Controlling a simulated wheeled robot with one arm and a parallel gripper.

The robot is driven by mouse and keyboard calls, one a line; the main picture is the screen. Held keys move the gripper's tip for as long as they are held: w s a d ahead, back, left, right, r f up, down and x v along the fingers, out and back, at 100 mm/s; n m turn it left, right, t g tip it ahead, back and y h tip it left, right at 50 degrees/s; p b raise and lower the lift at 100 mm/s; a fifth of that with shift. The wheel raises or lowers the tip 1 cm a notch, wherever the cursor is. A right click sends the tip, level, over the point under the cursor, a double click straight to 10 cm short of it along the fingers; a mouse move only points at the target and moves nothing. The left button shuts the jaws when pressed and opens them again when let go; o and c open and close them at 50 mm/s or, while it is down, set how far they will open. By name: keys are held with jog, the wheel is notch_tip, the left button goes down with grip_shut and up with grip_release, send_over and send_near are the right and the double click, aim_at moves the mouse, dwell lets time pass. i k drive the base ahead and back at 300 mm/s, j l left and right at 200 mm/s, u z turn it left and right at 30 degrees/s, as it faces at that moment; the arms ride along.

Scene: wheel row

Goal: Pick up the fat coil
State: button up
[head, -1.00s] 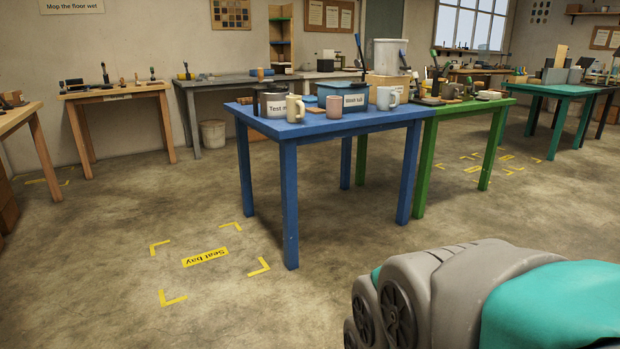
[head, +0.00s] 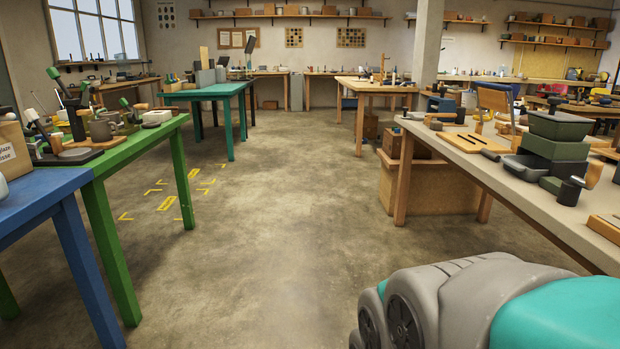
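I cannot make out a fat coil in the head view. Small items on the tables are too far or too small to tell apart. My gripper is not in view. Only a grey and teal part of my own body shows at the bottom right.
A green table (head: 134,141) and a blue table (head: 38,190) stand at left, with mugs and tools. A teal table (head: 205,88) is beyond. A long bench (head: 560,215) with dark green trays (head: 556,140) runs along the right. The floor aisle (head: 275,215) between is clear.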

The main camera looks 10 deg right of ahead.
aim_at(486, 152)
jog(key=i+z, duration=0.25)
jog(key=i, duration=0.3)
jog(key=i+z, duration=0.25)
jog(key=i, duration=0.25)
jog(key=i+j+z, duration=0.3)
jog(key=i, duration=0.2)
jog(key=i+j+z, duration=0.25)
jog(key=i, duration=0.25)
